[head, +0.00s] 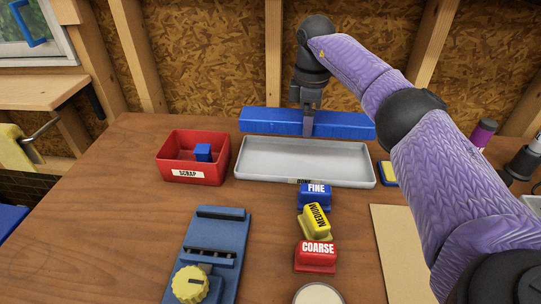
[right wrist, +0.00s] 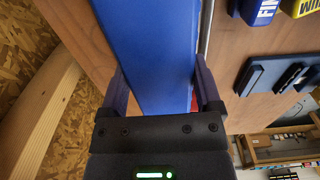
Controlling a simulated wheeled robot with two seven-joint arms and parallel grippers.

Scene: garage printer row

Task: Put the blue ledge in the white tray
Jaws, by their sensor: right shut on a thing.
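The blue ledge (head: 272,120) is a long blue bar lying crosswise behind the white tray (head: 246,172) in the head view. My right gripper (head: 308,122) comes down on it near its middle and is shut on it. In the right wrist view the ledge (right wrist: 150,45) runs between the two fingers of my right gripper (right wrist: 160,92). I cannot tell whether the ledge rests on the bench or is slightly raised. The white tray is shallow and empty, with a label at its front edge partly hidden by the FINE block. My left gripper is not in view.
A red SCRAP bin (head: 178,178) holding a blue cube (head: 203,152) stands left of the tray. Blue FINE (head: 314,198), yellow MEDIUM (head: 315,222) and red COARSE (head: 316,258) blocks stand in front. A blue device with a yellow knob (head: 189,285) sits front left. The wood-panel wall is close behind.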

